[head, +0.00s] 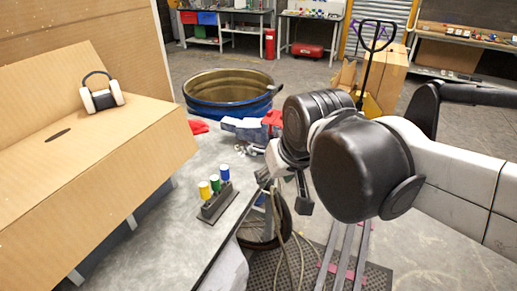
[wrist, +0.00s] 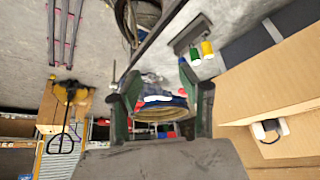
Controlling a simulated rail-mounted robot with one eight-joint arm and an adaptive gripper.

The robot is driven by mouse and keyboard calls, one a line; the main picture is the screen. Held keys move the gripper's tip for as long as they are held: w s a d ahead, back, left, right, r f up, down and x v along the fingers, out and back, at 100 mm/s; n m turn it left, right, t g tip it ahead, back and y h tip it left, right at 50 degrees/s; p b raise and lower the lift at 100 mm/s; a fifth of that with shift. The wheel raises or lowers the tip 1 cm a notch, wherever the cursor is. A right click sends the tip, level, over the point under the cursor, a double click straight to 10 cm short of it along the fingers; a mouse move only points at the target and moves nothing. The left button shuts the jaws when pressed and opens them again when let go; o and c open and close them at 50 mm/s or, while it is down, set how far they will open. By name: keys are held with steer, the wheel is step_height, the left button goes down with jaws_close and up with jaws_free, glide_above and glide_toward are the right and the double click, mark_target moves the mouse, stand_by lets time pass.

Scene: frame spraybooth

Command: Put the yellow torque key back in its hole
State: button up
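The yellow torque key (head: 205,190) is upright at the near end of a dark grey rack (head: 217,205) on the grey table. A green key (head: 215,184) and a blue key (head: 224,172) stand in line behind it. I cannot tell how deep the yellow key sits. The wrist view shows the yellow key (wrist: 207,49), the green key (wrist: 194,56) and the rack (wrist: 187,34) beyond my right-hand finger. My gripper (wrist: 160,103) is open, with nothing between its fingers. In the head view my gripper (head: 301,192) is right of the rack, past the table edge, partly hidden by my wrist.
Red and blue-grey items (head: 250,127) lie at the table's far end. Cables (head: 291,245) hang beside the table's right edge.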

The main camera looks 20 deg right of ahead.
steer(key=shift+t, duration=0.7)
steer(key=s, duration=0.1)
steer(key=s+d+f, duration=0.1)
steer(key=s, duration=0.1)
steer(key=s+d, duration=0.1)
steer(key=shift+s+d+f, duration=0.1)
steer(key=shift+s+f, duration=0.1)
steer(key=shift+s, duration=0.1)
step_height(320, 180, down, 7)
steer(key=b, duration=0.6)
steer(key=shift+r+b, duration=0.15)
steer(key=shift+b, duration=0.2)
steer(key=shift+r, duration=0.1)
stand_by(0.3)
